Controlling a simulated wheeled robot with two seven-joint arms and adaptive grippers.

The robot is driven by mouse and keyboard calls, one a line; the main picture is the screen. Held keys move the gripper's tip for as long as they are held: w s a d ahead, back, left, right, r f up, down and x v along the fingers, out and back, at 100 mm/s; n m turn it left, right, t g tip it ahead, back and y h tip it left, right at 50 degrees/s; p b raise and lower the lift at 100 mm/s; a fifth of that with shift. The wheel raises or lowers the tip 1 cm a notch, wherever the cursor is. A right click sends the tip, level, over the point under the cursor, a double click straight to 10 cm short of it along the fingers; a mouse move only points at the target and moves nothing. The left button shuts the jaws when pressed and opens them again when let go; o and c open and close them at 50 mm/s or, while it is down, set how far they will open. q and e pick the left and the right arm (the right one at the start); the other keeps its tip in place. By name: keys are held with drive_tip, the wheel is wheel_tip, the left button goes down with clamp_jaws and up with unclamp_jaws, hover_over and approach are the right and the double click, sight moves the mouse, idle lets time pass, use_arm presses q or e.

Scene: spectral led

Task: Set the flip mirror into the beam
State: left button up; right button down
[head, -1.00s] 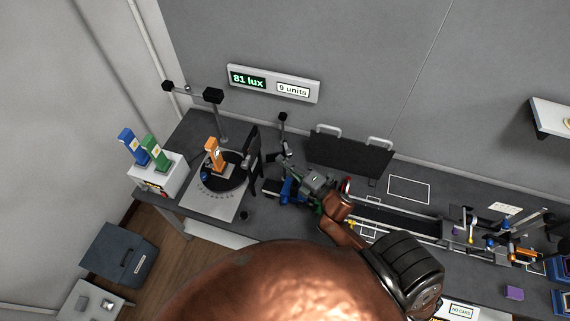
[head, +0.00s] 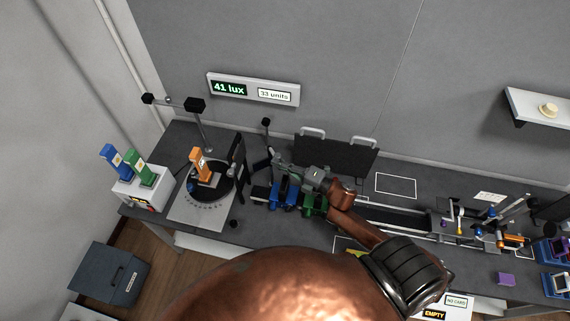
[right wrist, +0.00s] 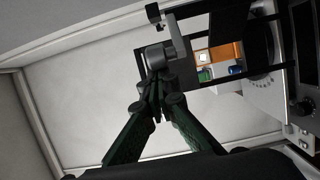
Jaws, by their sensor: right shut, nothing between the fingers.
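My right gripper (head: 278,160) reaches in from the right, low over the left part of the bench. It is shut and empty. In the right wrist view its dark green fingers (right wrist: 153,92) meet at the tips, just below a grey cylinder (right wrist: 155,57) on a black frame. I cannot tell whether they touch it. In the head view a dark post with a black cube top (head: 266,122) stands beside the fingertips, likely part of the flip mirror; the gripper partly hides this area. The wall display (head: 252,89) reads 41 lux and 33 units. My left gripper is not in view.
A turntable (head: 186,210) with an orange holder (head: 200,165) and a dark upright plate (head: 238,160) stands left of the gripper. Blue (head: 283,194) and green (head: 314,204) mounts sit just below it. A black panel (head: 345,155) stands behind. Optics crowd the right end.

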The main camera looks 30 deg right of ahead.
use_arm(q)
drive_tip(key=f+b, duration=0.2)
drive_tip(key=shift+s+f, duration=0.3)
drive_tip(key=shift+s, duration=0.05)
use_arm(e)
drive_tip(key=v, duration=1)
drive_tip(key=shift+s+a, duration=0.1)
drive_tip(key=shift+s, duration=0.05)
